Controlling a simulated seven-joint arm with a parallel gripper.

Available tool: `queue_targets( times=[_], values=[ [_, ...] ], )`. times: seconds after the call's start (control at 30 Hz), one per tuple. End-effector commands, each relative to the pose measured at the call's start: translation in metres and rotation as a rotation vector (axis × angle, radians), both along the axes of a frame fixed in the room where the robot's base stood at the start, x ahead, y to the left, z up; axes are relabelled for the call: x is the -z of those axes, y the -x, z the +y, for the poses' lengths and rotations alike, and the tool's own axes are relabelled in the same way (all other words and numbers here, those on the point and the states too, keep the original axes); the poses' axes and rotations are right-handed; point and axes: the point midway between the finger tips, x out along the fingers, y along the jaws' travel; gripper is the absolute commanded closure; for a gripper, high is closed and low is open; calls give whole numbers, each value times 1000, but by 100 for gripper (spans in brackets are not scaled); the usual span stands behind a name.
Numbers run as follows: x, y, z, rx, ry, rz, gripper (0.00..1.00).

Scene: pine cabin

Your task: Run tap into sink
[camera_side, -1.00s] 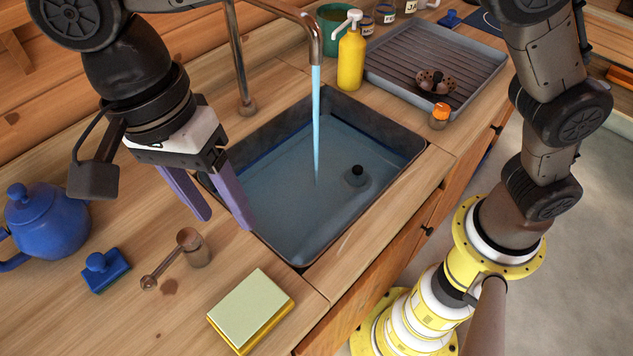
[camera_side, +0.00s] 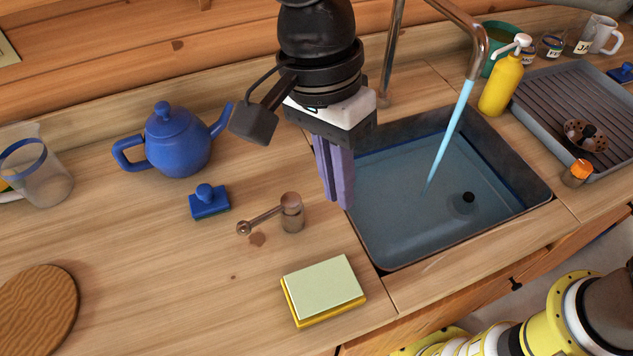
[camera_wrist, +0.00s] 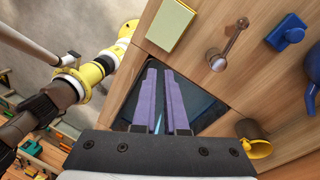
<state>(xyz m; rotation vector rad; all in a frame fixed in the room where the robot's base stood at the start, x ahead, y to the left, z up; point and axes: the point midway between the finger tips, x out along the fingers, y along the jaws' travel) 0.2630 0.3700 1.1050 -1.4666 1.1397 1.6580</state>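The metal tap (camera_side: 476,50) arches over the dark sink (camera_side: 375,255). A blue stream of water (camera_side: 448,140) runs from its spout into the basin. A dark round drain or stopper (camera_side: 468,197) shows on the sink floor. A short brown post with a lever arm (camera_side: 291,214) stands on the counter left of the sink; it also shows in the wrist view (camera_wrist: 216,61). My gripper (camera_side: 340,205) hangs by the sink's left edge, right of that post and apart from it. In the wrist view its purple fingers (camera_wrist: 160,72) have a narrow empty gap, with blue water showing beyond.
A sponge block (camera_side: 322,288) lies in front of the post. A blue-handled scrubber (camera_side: 208,202) and a blue teapot (camera_side: 177,146) are to the left. A yellow bottle (camera_side: 502,86) and a ridged tray (camera_side: 560,95) are right of the tap.

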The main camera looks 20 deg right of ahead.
Motion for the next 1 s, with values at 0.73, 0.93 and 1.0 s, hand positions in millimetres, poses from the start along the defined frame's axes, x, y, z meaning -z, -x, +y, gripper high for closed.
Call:
queue_targets(
  times=[0.73, 0.93, 1.0],
  values=[
    [-8, -6, 39, -1252, -421, 43, 100],
    [-7, -25, 53, -1651, -579, -17, 100],
    [-7, -33, 57, -1787, -631, -55, 100]
  ],
)
